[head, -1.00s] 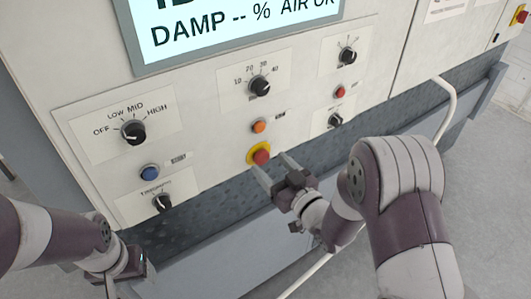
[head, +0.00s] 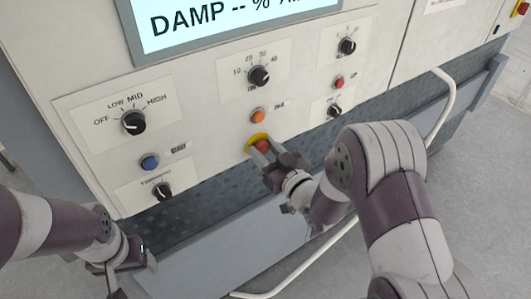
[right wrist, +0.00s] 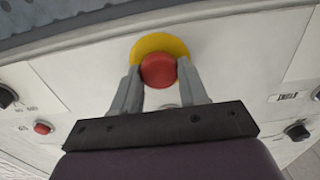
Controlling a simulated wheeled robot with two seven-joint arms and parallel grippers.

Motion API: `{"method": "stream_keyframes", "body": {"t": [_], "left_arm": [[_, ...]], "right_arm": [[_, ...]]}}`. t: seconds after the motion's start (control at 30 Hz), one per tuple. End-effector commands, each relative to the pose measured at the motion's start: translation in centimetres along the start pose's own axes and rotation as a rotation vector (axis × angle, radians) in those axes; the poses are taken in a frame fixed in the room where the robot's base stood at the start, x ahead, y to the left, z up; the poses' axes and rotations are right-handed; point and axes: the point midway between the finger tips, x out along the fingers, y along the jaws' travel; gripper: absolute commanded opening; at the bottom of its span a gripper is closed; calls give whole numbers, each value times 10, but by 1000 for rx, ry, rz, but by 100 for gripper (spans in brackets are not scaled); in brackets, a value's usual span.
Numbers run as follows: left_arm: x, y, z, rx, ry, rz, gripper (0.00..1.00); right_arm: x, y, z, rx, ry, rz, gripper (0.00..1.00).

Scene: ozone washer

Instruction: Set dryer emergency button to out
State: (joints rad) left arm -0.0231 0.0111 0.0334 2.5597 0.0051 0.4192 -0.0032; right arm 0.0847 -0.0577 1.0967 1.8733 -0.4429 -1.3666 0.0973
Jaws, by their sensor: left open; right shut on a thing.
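The emergency button is a red mushroom cap (head: 262,146) on a yellow round plate (head: 257,138), low in the middle of the white panel. It also shows at the top centre of the right wrist view (right wrist: 158,71). My right gripper (head: 264,150) is at the button with one finger on each side of the red cap, shut on it; it also shows in the right wrist view (right wrist: 159,80). I cannot tell from these views whether the button is in or out. My left gripper (head: 117,284) is low at the left, away from the panel, partly cut off by the frame edge.
An orange button (head: 257,116) sits just above the emergency button. A blue button (head: 150,162), a small red button (head: 338,83) and several black knobs (head: 133,123) are around it. A display (head: 235,22) is above. A pale curved rail (head: 446,105) stands out at the right.

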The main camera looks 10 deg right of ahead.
Motion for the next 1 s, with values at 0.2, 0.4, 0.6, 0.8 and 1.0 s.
{"method": "stream_keyframes", "body": {"t": [0.2,0.4,0.6,0.8,1.0], "left_arm": [[2,0,0,0,0,0,68],[2,0,0,0,0,0,68],[2,0,0,0,0,0,68],[16,0,2,0,0,0,68],[33,0,4,0,0,0,68]], "right_arm": [[-1,0,2,1,-5,0,0],[-1,0,2,1,-5,0,67],[-2,0,2,1,-4,1,67],[-28,1,6,0,-3,5,67],[-84,1,5,0,-3,8,67]]}}
